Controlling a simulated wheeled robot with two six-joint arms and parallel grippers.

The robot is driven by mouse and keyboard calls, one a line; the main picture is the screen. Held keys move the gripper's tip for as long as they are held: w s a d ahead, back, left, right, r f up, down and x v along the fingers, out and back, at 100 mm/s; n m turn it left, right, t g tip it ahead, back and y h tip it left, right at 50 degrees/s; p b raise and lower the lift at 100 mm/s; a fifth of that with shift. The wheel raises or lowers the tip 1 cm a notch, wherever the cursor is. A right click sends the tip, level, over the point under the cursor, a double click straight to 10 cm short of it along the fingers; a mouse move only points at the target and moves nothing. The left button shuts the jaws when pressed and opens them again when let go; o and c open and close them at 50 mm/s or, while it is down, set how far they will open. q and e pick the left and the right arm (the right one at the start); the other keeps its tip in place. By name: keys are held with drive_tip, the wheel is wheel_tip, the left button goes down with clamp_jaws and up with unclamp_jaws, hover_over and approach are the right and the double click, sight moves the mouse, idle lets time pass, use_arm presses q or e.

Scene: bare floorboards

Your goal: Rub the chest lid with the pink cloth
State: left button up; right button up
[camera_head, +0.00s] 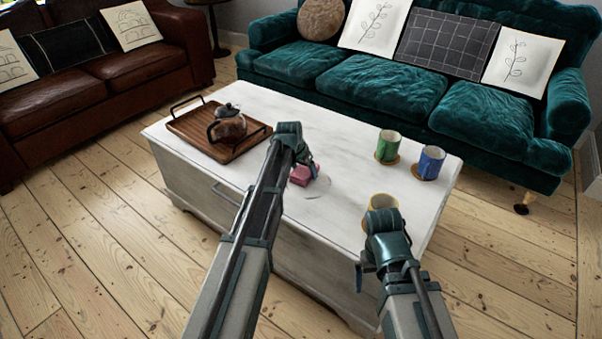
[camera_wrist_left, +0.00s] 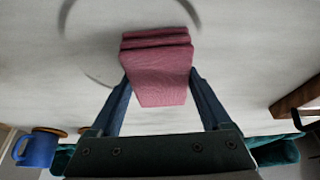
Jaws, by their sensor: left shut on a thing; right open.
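The white chest (camera_head: 345,170) stands in the middle, and its lid fills most of the left wrist view (camera_wrist_left: 250,60). My left gripper (camera_head: 305,166) is over the lid, shut on the folded pink cloth (camera_head: 301,176). The cloth (camera_wrist_left: 157,65) sits between both fingers in the left wrist view, at or just above the lid; I cannot tell if it touches. A faint grey ring mark (camera_wrist_left: 88,68) shows on the lid around the cloth. My right gripper (camera_head: 365,270) is open and empty near the chest's front right edge, partly hidden by its own wrist.
A wooden tray (camera_head: 190,135) with a glass teapot (camera_head: 228,124) stands on the lid's left. A green mug (camera_head: 388,147) and a blue mug (camera_head: 431,162) stand on coasters at the right. A yellow mug (camera_head: 380,205) stands close to my right wrist.

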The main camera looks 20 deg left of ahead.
use_arm(q)
drive_tip(key=shift+w+d+f, duration=0.1)
drive_tip(key=shift+w+d, duration=0.3)
drive_tip(key=shift+w, duration=0.45)
drive_tip(key=shift+w, duration=0.1)
drive_tip(key=shift+w+d, duration=0.3)
drive_tip(key=shift+w, duration=0.5)
drive_tip(key=shift+w+d, duration=0.3)
drive_tip(key=shift+w, duration=0.5)
drive_tip(key=shift+s, duration=0.1)
drive_tip(key=shift+r+p, duration=0.7)
drive_tip(key=shift+p, duration=0.15)
wheel_tip(320, 180, up, 5)
drive_tip(key=p, duration=0.4)
drive_tip(key=shift+a+f+p, duration=0.15)
drive_tip(key=shift+f+p, duration=0.05)
drive_tip(key=shift+p, duration=0.1)
